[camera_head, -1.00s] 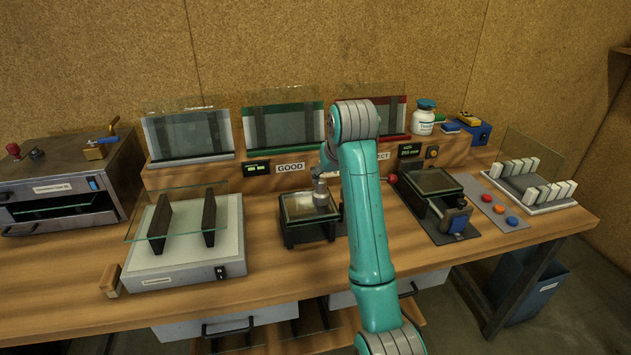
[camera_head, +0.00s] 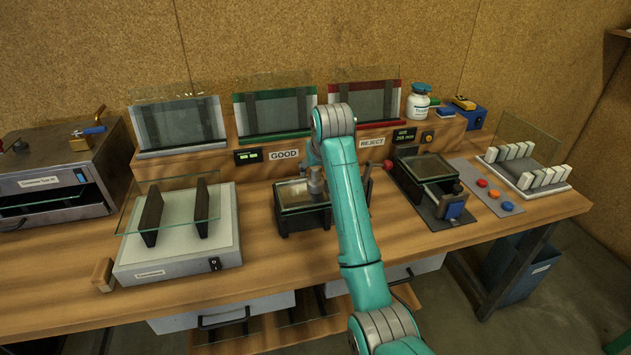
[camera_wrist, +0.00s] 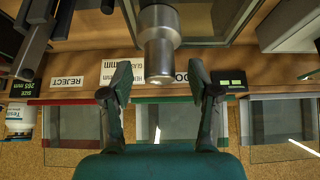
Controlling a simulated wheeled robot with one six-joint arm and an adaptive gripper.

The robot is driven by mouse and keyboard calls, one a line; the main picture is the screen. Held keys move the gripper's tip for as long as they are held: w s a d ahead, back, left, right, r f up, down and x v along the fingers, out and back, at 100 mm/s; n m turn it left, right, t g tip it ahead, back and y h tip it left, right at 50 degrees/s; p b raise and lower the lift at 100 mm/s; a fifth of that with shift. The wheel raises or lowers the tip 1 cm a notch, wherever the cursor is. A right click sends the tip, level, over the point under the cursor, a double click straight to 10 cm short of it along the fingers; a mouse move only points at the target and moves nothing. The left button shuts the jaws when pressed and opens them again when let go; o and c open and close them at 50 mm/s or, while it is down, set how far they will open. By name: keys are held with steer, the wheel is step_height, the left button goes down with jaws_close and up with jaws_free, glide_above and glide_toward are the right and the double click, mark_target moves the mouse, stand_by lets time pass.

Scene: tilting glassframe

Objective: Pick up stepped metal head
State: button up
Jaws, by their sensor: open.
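The stepped metal head (camera_wrist: 160,45) is a grey cylinder with a wide part and a narrower one, at the top middle of the wrist view. In the head view it (camera_head: 315,181) shows over the dark glass-topped fixture (camera_head: 292,223), left of my arm. My gripper (camera_wrist: 160,80) is open and empty, with its fingers spread. The head lies in line with the gap between the fingertips, about level with the tips or just beyond them. I see no finger touching it. My arm hides the gripper in the head view.
The GOOD rack (camera_head: 237,118) and REJECT rack (camera_head: 395,118) stand behind on a raised wooden ledge. A light box with glass (camera_head: 130,262) is left. A second fixture (camera_head: 420,200) and a slotted white rack (camera_head: 555,190) are right.

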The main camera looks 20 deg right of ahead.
steer(key=shift+x, duration=0.8)
steer(key=shift+c, duration=0.3)
jaws_close()
